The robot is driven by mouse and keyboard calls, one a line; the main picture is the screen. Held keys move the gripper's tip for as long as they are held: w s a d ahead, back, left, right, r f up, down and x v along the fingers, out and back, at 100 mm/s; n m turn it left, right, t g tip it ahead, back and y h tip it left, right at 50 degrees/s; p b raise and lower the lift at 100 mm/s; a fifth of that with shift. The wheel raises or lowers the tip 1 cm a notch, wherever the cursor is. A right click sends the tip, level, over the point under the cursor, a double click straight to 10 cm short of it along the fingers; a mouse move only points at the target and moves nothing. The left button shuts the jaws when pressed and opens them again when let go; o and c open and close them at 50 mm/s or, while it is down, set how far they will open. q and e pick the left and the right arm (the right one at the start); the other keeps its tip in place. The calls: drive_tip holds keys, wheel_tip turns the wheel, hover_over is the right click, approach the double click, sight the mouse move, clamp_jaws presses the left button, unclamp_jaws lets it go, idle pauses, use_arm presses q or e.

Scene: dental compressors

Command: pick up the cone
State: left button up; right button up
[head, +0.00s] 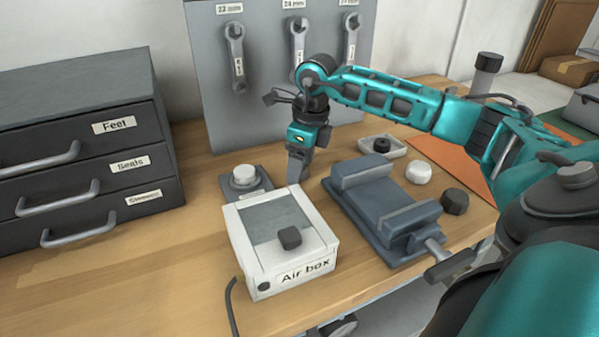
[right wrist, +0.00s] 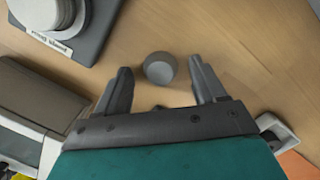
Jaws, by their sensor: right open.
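A small grey round object (right wrist: 160,67), which looks like the cone seen from above, stands on the wooden table in the right wrist view. It lies between and slightly beyond the fingertips of my right gripper (right wrist: 160,82), with a gap on both sides. In the head view my right gripper (head: 297,172) points down over the table behind the white air box, and I cannot make out the cone there. The right gripper is open and empty. My left gripper is not in view.
The air box (head: 237,235) stands in front, a pad with a white round part (head: 244,176) to the left. A grey vise (head: 378,208), a small tray (head: 400,152) and two knobs are to the right. Drawers (head: 80,130) and a wrench board (head: 265,75) stand behind.

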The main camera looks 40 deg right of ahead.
drive_tip(key=shift+c, duration=0.3)
drive_tip(key=c, duration=1.1)
drive_tip(key=shift+r, duration=0.15)
drive_tip(key=shift+c, duration=0.2)
